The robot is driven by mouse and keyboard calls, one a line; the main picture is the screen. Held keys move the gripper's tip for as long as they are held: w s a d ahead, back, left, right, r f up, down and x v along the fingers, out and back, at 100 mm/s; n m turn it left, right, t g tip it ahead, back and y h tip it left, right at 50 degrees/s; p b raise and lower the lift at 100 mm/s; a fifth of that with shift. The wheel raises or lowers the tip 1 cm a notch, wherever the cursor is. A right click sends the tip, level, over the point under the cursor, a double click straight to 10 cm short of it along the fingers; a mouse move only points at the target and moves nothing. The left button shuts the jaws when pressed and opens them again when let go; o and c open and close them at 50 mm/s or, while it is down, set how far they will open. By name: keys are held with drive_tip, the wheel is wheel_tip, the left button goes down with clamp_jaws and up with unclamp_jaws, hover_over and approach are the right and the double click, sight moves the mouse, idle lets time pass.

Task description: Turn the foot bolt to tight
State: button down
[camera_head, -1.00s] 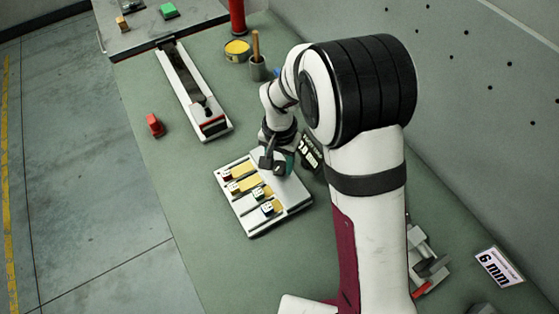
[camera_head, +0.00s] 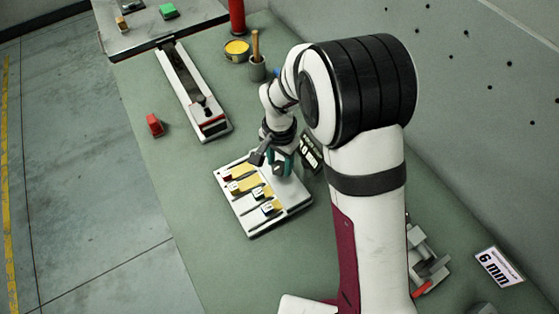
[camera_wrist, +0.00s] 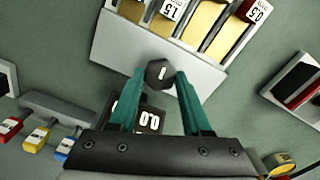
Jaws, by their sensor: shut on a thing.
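The foot bolt (camera_wrist: 158,73) is a dark hexagonal head with a pale line mark, at the edge of the light grey label magazine (camera_wrist: 198,65). My gripper's teal fingers (camera_wrist: 162,76) stand on either side of the bolt and are shut on it. In the head view my gripper (camera_head: 277,167) is over the far right end of the magazine (camera_head: 290,203), and the bolt is hidden. The magazine holds several yellow strips with small number tags. A dark display (camera_wrist: 148,119) is partly hidden behind the fingers; its digits look like 0.0.
A long grey and white fixture (camera_head: 190,90) lies beyond the magazine, with a red block (camera_head: 155,124) left of it. A yellow tin (camera_head: 237,50) and a grey cup (camera_head: 257,69) stand further back. A "6 mm" sign (camera_head: 499,266) is at right. Green bench left of the magazine is clear.

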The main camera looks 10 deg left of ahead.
sight(280, 167)
drive_tip(key=shift+c, duration=1.8)
unclamp_jaws()
drive_tip(key=shift+r, duration=0.1)
wheel_tip(280, 167, up, 16)
drive_tip(key=s+d+r+y, duration=0.1)
drive_tip(key=s+d+r, duration=0.2)
drive_tip(key=s+d, duration=0.8)
drive_tip(key=s+d+f, duration=0.1)
drive_tip(key=s+d, duration=0.1)
drive_tip(key=s, duration=0.3)
drive_tip(key=s+d+f+m, duration=0.1)
drive_tip(key=s+d+f, duration=0.1)
drive_tip(key=s, duration=0.3)
drive_tip(key=shift+s+d+y, duration=0.15)
drive_tip(key=shift+d+y, duration=0.25)
drive_tip(key=shift+d, duration=0.2)
